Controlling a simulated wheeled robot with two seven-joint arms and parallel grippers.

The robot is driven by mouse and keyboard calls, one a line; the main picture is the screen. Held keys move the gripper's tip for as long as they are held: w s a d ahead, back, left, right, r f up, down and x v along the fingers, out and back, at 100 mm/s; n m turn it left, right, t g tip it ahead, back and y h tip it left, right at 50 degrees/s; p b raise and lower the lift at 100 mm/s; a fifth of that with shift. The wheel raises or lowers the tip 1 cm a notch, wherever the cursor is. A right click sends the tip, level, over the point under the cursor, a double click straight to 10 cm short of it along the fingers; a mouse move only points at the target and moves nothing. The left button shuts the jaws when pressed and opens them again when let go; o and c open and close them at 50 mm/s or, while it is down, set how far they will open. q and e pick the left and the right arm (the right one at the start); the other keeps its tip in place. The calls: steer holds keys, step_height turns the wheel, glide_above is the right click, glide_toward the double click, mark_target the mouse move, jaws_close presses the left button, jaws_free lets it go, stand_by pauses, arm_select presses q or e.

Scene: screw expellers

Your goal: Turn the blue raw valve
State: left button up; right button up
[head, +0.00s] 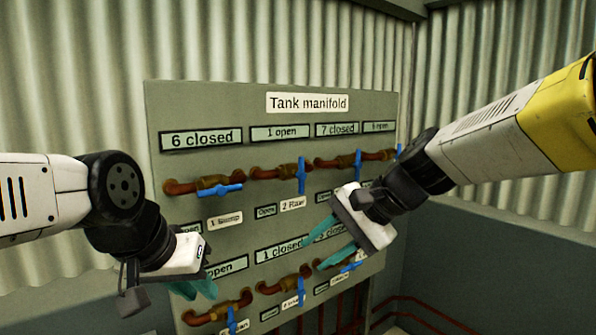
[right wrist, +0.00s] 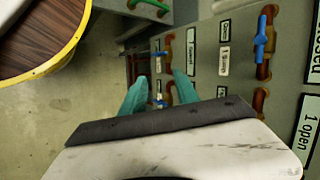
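The grey Tank manifold panel (head: 200,105) carries rows of red-brown pipes with blue valve handles. The plate "2 Raw" (head: 293,204) sits below a top-row blue valve handle (head: 301,175), which points up and down across its pipe, under the sign "1 open" (head: 281,132). My right gripper (head: 315,253) is in front of the panel, below and right of that handle, fingers apart and empty. Its teal fingers also show apart in the right wrist view (right wrist: 160,76). My left gripper (head: 195,291) is at the panel's lower left; its finger gap is unclear.
The left top valve handle (head: 221,190) lies along its pipe beside the raw valve. Another top handle (head: 357,164) is to its right. Lower-row valves (head: 305,283) are partly hidden by my right gripper. A round yellow-rimmed wooden top (right wrist: 38,35) shows in the right wrist view.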

steer(key=w+a+r+m+t+y, duration=0.15)
steer(key=w+r+m+y, duration=0.25)
steer(key=w+m, duration=0.4)
step_height(320, 180, up, 4)
steer(key=m+t+y, duration=0.2)
steer(key=m+t, duration=0.4)
steer(key=m, duration=0.5)
glide_above(301, 194)
steer(key=shift+w+f, duration=0.1)
steer(key=shift+w, duration=0.3)
jaws_close()
